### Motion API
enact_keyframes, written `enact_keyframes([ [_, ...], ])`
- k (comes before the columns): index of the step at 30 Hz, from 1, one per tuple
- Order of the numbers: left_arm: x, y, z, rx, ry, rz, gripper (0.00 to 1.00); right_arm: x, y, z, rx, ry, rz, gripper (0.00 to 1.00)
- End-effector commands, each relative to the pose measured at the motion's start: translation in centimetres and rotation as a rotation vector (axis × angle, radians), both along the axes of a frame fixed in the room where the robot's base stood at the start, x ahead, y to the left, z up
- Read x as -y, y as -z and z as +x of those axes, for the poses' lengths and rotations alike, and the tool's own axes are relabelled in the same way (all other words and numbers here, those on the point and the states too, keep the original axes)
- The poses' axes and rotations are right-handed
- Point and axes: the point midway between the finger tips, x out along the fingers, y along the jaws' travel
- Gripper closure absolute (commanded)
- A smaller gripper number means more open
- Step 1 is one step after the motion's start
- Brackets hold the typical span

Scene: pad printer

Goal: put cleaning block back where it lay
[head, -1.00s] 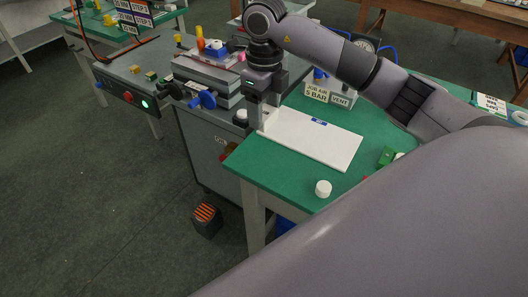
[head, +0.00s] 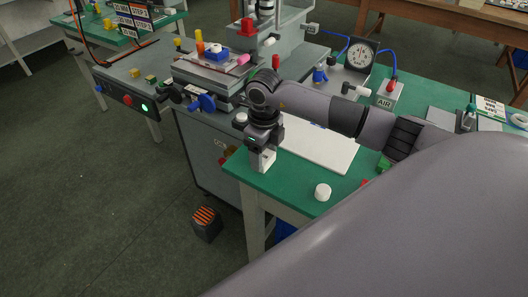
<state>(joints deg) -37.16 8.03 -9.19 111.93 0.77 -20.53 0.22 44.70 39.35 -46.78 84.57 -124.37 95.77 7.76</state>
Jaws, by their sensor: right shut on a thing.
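My right gripper (head: 262,162) points down at the left part of the green-topped table (head: 300,200), just left of the white board (head: 328,150). It is shut on a small pale piece, which I take to be the cleaning block; the fingers hide most of it. I cannot tell whether the piece touches the table top. My left gripper is not in view.
A white round piece (head: 322,192) stands near the table's front edge. A gauge (head: 361,56) stands behind.

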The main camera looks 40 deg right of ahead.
Motion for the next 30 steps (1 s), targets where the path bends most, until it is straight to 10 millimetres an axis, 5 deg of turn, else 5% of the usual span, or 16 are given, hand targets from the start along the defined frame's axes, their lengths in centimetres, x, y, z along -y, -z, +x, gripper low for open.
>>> enact_keyframes([
  [6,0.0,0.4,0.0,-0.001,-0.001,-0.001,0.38,0.0,0.4,0.0,0.001,0.0,0.0,0.65],
  [7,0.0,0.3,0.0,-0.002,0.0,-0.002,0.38,0.0,0.3,0.0,0.001,0.0,0.0,0.27],
  [9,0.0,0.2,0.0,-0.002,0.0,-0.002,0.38,0.0,0.3,0.0,0.0,0.0,0.0,0.11],
  [21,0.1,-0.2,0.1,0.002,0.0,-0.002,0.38,0.0,-0.5,0.0,0.002,0.0,0.0,0.11],
  [30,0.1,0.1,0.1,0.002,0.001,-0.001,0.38,0.0,-6.6,0.1,0.006,-0.001,0.0,0.11],
])
